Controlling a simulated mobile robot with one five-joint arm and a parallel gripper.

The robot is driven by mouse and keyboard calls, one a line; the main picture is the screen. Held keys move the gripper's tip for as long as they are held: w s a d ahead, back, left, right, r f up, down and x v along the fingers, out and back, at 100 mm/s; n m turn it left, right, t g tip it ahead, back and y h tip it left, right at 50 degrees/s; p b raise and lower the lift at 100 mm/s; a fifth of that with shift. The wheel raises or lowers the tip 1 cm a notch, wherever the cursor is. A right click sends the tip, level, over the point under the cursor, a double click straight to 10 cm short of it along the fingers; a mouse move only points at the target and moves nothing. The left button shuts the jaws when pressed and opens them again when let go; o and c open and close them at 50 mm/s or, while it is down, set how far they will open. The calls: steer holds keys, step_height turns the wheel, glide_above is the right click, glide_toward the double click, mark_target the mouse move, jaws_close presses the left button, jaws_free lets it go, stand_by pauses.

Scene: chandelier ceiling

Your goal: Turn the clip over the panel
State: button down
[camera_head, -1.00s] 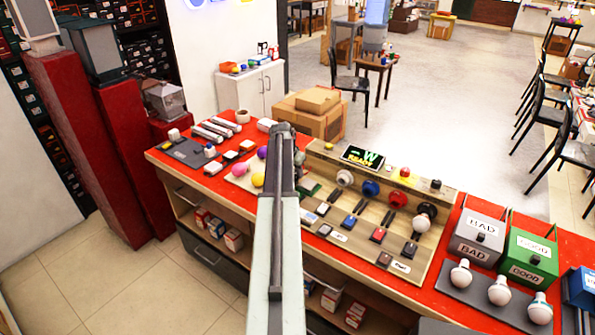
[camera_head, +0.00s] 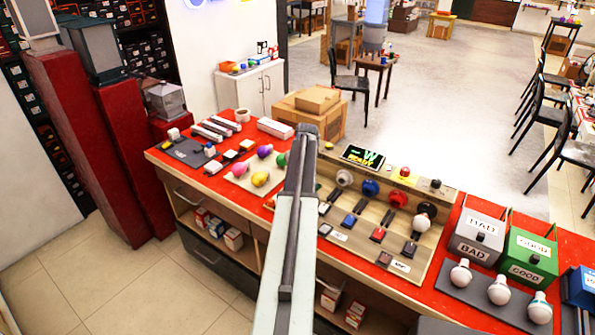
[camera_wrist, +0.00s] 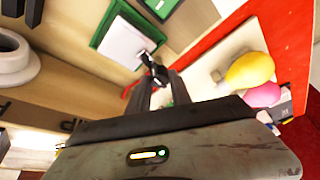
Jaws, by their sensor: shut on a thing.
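My gripper (camera_wrist: 168,92) shows at the middle of the wrist view, its two dark fingers shut on a small black clip (camera_wrist: 152,68) at their tips. A thin red piece shows beside the fingers. The clip is close to a green-edged white plate (camera_wrist: 122,42) on the wooden panel; I cannot tell whether they touch. In the head view the wooden panel (camera_head: 345,222) carries sockets, switches and a lit display reading READY (camera_head: 363,157). My arm hides the gripper, the clip and the panel's left end there.
Coloured bulbs lie on a pale board (camera_head: 240,182) left of my arm, and a yellow bulb (camera_wrist: 250,69) shows right of my fingers. BAD (camera_head: 480,238) and GOOD (camera_head: 531,249) boxes stand at the right, with white bulbs in front.

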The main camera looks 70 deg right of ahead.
steer(key=shift+s+n+y, duration=0.3)
steer(key=shift+n, duration=0.9)
steer(key=shift+t, duration=0.3)
steer(key=c, duration=1.2)
jaws_free()
steer(key=shift+o, duration=0.2)
steer(key=shift+w, duration=0.1)
steer(key=shift+r, duration=0.1)
steer(key=p+v, duration=0.7)
steer(key=shift+r, duration=0.25)
